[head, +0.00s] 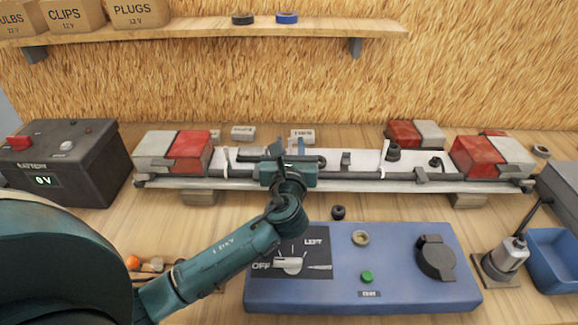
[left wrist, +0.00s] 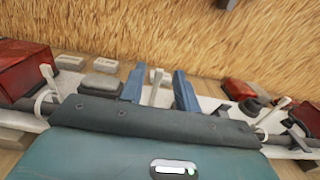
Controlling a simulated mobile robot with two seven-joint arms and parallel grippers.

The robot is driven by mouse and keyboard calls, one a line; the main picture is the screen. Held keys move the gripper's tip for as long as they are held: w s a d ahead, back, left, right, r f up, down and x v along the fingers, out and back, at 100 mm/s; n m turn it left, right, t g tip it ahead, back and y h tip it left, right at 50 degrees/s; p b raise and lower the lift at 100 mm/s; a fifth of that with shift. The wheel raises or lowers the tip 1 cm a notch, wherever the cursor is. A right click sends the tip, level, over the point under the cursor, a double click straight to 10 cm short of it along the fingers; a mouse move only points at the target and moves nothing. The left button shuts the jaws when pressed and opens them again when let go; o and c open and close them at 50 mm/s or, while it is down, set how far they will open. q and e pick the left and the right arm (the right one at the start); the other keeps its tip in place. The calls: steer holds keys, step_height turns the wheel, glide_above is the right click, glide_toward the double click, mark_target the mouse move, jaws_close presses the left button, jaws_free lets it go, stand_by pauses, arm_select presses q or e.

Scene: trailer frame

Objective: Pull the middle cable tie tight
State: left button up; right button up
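A pale trailer light bar (head: 340,182) lies across the bench with red-and-white lamps at its ends. In the left wrist view, the middle cable tie (left wrist: 157,84) is a white strip standing up between the two blue fingers of my left gripper (left wrist: 159,90). The fingers are apart, with gaps on both sides of the strip. The middle tie's lower part is hidden by my gripper. The left tie (head: 226,161) and right tie (head: 383,160) stand at either side; they also show in the left wrist view (left wrist: 46,82) (left wrist: 272,112). My right gripper is not in view.
A blue control box (head: 400,290) stands in front of the bar. A black battery (head: 65,160) reading 0 V is at left. A blue bin (head: 555,258) is at right. A shelf (head: 330,28) with boxes and tape rolls hangs behind.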

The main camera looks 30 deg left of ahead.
arm_select(q)
steer(key=v, duration=0.8)
steer(key=shift+b, duration=0.4)
steer(key=shift+s+d, duration=0.1)
steer(key=shift+s, duration=0.05)
